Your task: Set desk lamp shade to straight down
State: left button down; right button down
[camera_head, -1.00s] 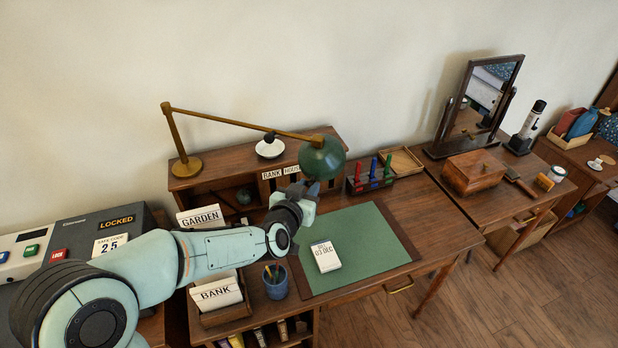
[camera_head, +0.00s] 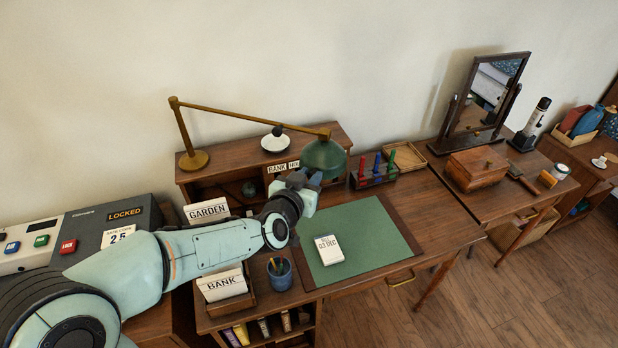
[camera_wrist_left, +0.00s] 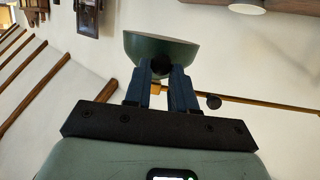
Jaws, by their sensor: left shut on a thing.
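The desk lamp has a brass base (camera_head: 193,160), a long brass arm (camera_head: 235,119) and a dark green shade (camera_head: 322,157). In the head view the shade hangs at the arm's right end, its wide rim low and slightly tilted. My left gripper (camera_head: 310,181) is just below the shade and covers part of the rim. In the left wrist view the green shade (camera_wrist_left: 160,49) sits at the tips of my left gripper (camera_wrist_left: 162,66), whose fingers are shut on a dark knob (camera_wrist_left: 161,64) at the shade. My right gripper is not in view.
A green desk mat (camera_head: 358,243) with a date block (camera_head: 328,250) lies below. A pen cup (camera_head: 279,274) and card boxes stand near my left arm. A rack of coloured stamps (camera_head: 374,170) is right of the shade. A mirror (camera_head: 485,97) stands farther right.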

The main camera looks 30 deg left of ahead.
pick_arm(q)
jog(key=shift+w+a+r, duration=0.1)
jog(key=shift+r, duration=0.35)
jog(key=c, duration=1.2)
grip_release()
jog(key=shift+o, duration=1.2)
jog(key=shift+f, duration=0.2)
jog(key=v, duration=1.3)
jog(key=shift+s+b, duration=0.35)
jog(key=shift+b, duration=0.05)
jog(key=shift+w+f, duration=0.1)
